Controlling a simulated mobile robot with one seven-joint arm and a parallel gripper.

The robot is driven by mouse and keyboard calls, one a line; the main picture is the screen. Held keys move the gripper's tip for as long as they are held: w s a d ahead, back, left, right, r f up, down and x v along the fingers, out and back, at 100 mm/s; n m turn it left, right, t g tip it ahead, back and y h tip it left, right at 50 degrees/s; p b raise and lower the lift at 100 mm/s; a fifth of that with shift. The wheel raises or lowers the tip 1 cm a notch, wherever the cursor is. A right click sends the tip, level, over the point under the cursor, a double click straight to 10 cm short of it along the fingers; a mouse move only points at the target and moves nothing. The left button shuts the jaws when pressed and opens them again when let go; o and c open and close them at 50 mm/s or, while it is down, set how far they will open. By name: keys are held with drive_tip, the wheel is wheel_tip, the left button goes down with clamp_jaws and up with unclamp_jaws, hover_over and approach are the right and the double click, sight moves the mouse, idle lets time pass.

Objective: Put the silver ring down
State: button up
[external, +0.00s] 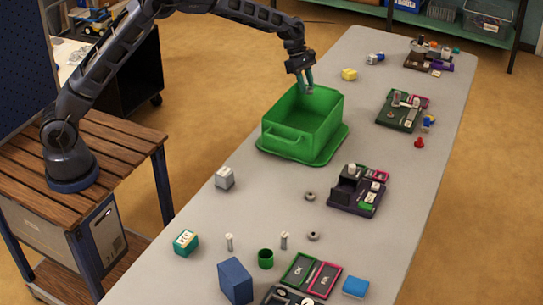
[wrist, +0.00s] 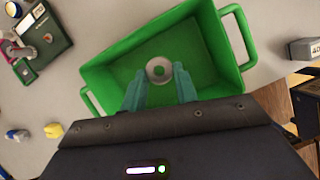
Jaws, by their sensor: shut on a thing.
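My gripper (external: 308,86) points down over the green bin (external: 271,136), with its teal fingertips near the height of the bin's rim. In the wrist view my gripper (wrist: 160,78) is shut on the silver ring (wrist: 151,65), a flat disc with a round hole, held between the fingertips. The ring shows against the floor of the green bin (wrist: 237,48), apart from the walls. In the external view the ring (external: 310,91) is small and partly covered by the fingers.
The long grey table (external: 205,255) carries the bin. Dark trays of parts (external: 393,117) stand along the right side. A yellow block (external: 349,74) lies behind the bin. The bin floor looks empty.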

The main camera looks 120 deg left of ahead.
drive_tip(key=f, duration=2)
drive_tip(key=shift+s+a, duration=0.15)
drive_tip(key=shift+a, duration=0.1)
drive_tip(key=shift+f, duration=0.1)
drive_tip(key=o, duration=1)
drive_tip(key=v, duration=1.2)
